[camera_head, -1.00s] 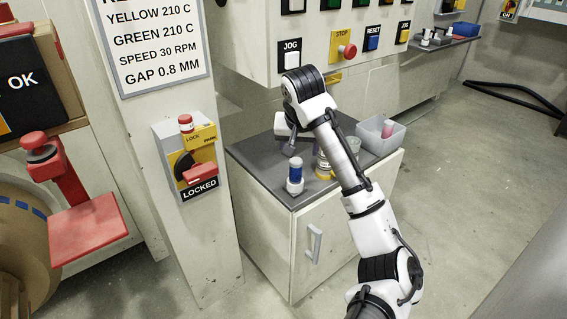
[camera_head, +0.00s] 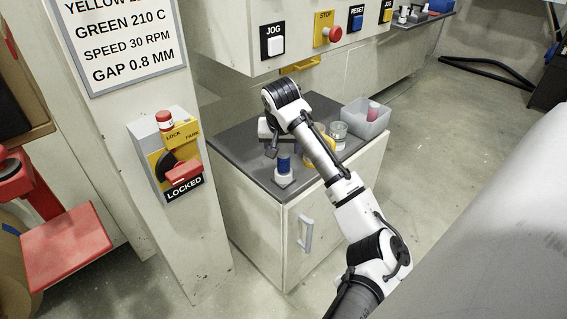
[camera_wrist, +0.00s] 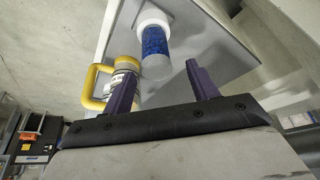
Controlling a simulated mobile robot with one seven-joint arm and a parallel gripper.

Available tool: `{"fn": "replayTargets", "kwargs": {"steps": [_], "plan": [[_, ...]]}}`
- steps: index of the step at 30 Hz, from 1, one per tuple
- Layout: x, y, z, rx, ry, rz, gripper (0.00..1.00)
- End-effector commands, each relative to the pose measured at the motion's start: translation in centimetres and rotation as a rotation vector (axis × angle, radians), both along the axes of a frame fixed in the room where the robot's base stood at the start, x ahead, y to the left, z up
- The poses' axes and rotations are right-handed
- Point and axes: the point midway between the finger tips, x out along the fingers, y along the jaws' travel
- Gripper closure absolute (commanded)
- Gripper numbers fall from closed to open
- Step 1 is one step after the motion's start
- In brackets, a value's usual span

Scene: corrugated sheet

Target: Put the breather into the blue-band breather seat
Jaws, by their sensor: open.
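A blue, speckled cylinder with a pale top and a white base, apparently the breather (camera_head: 284,163), stands upright near the front left of the grey cabinet top. In the wrist view the blue breather (camera_wrist: 155,42) appears ahead of and between my fingers, with its white collar at the far end. My gripper (camera_head: 271,152) is open and empty, just left of the breather's upper part in the head view; contact cannot be told. Its two dark purple fingers (camera_wrist: 160,67) are spread in the wrist view. I cannot identify a blue-band seat in these frames.
A yellow-handled canister (camera_wrist: 126,68) stands close beside the left finger; its yellow part (camera_head: 313,148) is partly behind my arm. A clear glass (camera_head: 338,131) and a grey bin (camera_head: 352,117) holding a pink item stand farther right. A lockout box (camera_head: 172,155) is at left.

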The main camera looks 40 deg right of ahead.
Motion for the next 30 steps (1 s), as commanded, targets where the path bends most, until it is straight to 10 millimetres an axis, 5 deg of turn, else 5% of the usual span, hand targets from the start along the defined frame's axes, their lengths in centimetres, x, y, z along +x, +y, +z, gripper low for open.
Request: {"fn": "replayTargets", "kwargs": {"steps": [9, 18, 30], "plan": [[0.8, -1.3, -4.0, 0.001, 0.001, -0.002, 0.41], [1.0, -1.3, -4.5, 0.000, 0.000, -0.001, 0.41], [1.0, -1.3, -4.4, -0.001, -0.001, 0.000, 0.91]]}}
